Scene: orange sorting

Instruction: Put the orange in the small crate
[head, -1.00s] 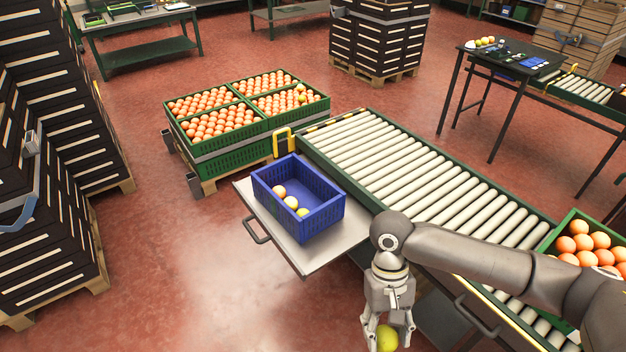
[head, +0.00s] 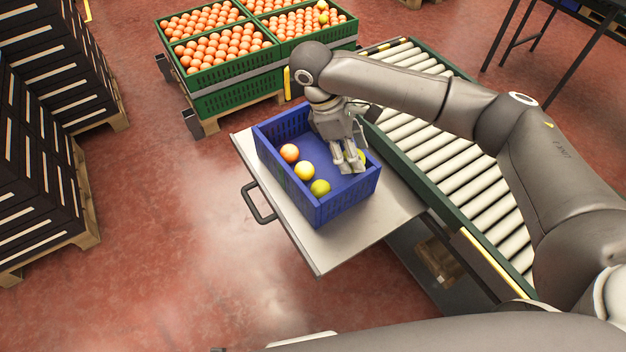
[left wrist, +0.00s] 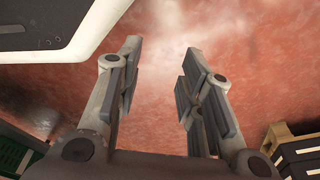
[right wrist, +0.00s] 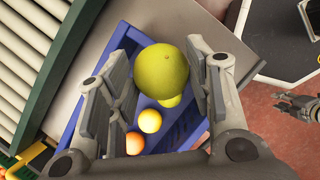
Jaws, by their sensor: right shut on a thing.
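The small blue crate (head: 345,203) sits on a metal shelf. Inside it lie an orange fruit (head: 289,153), a yellow fruit (head: 304,170) and a yellow-green fruit (head: 320,188) in a row along the left side. My right gripper (head: 350,165) points down over the crate's right part. It is shut on a yellow-green fruit (right wrist: 161,70), which is mostly hidden behind the fingers in the head view. Whether this fruit touches the crate floor I cannot tell. My left gripper (left wrist: 163,75) is open and empty above the red floor.
The metal shelf (head: 370,237) has a handle on its left edge. A roller conveyor (head: 470,172) runs along the crate's right side. Large green crates (head: 235,98) full of oranges stand behind. Dark stacked crates (head: 45,150) stand at the left. The floor in front is clear.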

